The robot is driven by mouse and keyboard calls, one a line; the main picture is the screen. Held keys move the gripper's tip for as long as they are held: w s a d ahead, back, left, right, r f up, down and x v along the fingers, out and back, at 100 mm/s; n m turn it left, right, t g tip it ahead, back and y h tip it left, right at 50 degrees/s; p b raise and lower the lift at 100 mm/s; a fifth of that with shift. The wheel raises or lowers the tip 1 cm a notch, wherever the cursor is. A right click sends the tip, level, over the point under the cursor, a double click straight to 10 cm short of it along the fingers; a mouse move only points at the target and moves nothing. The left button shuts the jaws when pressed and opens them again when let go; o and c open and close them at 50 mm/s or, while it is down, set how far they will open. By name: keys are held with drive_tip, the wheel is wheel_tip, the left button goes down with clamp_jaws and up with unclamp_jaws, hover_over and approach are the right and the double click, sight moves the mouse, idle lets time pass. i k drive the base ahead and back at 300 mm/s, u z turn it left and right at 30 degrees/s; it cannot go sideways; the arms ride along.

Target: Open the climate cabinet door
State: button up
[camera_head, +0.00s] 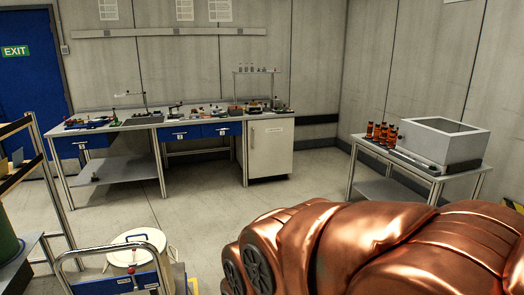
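A white cabinet (270,148) stands under the right end of the long workbench against the back wall. Its front door looks closed, with a small dark mark near its upper left edge. I cannot tell whether this is the climate cabinet, and no other cabinet with a tall door shows. My gripper is not in view.
The workbench (150,121) has blue drawers (200,131) and small tools on top. A white lidded drum (137,250) and a cart stand front left. The middle floor is clear.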

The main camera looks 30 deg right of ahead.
sight(271, 141)
drive_tip(key=z, duration=2.05)
drive_tip(key=i, duration=4.5)
drive_tip(key=u, duration=2.45)
drive_tip(key=i, duration=2.7)
drive_tip(key=u, duration=0.2)
